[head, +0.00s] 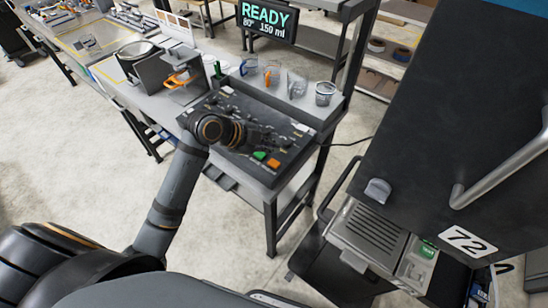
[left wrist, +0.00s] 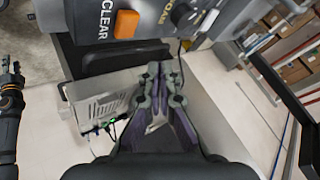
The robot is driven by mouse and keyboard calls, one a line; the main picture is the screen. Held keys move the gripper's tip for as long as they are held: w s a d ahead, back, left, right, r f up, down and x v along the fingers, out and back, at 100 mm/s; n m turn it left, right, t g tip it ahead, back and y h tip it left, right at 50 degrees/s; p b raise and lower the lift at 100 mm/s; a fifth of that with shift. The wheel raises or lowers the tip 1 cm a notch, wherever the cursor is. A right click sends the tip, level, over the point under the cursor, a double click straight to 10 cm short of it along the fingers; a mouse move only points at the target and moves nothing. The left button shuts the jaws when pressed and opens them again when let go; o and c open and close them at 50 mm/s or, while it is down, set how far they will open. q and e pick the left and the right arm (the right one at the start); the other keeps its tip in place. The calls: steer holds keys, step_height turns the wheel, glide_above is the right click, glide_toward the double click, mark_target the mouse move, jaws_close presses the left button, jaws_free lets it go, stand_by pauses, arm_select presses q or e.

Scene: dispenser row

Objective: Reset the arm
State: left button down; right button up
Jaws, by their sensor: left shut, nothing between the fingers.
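My left arm reaches in from the left in the head view, and its dark gripper (head: 262,137) is over the black control panel (head: 225,169), hard to make out against it. In the left wrist view the left gripper (left wrist: 156,72) has its fingers together with nothing between them. An orange button (left wrist: 126,24) beside the word CLEAR is beyond the fingertips, apart from them. In the head view a green button (head: 259,155) and an orange button (head: 273,163) are at the panel's front right.
Several clear cups (head: 297,84) stand on the shelf behind the panel. A sign (head: 267,21) above reads READY, 80°, 150 ml. A large dark cabinet (head: 440,110) marked 72 is at the right. A workbench (head: 100,68) stands at the back left. Open floor (head: 70,145) is at the left.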

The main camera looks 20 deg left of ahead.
arm_select(q)
steer(key=shift+r, duration=0.45)
steer(key=shift+f, duration=0.2)
steer(key=s+a+f+n+g+y, duration=0.2)
steer(key=s+a+f+n+y, duration=0.3)
steer(key=s+n, duration=0.4)
steer(key=s+a+f+n+g+y, duration=0.15)
steer(key=s+a+f+n, duration=0.25)
steer(key=s+f+n, duration=0.5)
steer(key=s+a+f, duration=0.1)
steer(key=s+f, duration=0.1)
steer(key=f, duration=1)
steer(key=s+a+f, duration=0.2)
steer(key=f, duration=1.1)
steer(key=s+f+g, duration=0.2)
steer(key=s+f, duration=1.3)
steer(key=s, duration=0.2)
steer(key=shift+s+a+m+y, duration=0.3)
steer(key=shift+s+y, duration=0.05)
steer(key=shift+s, duration=0.05)
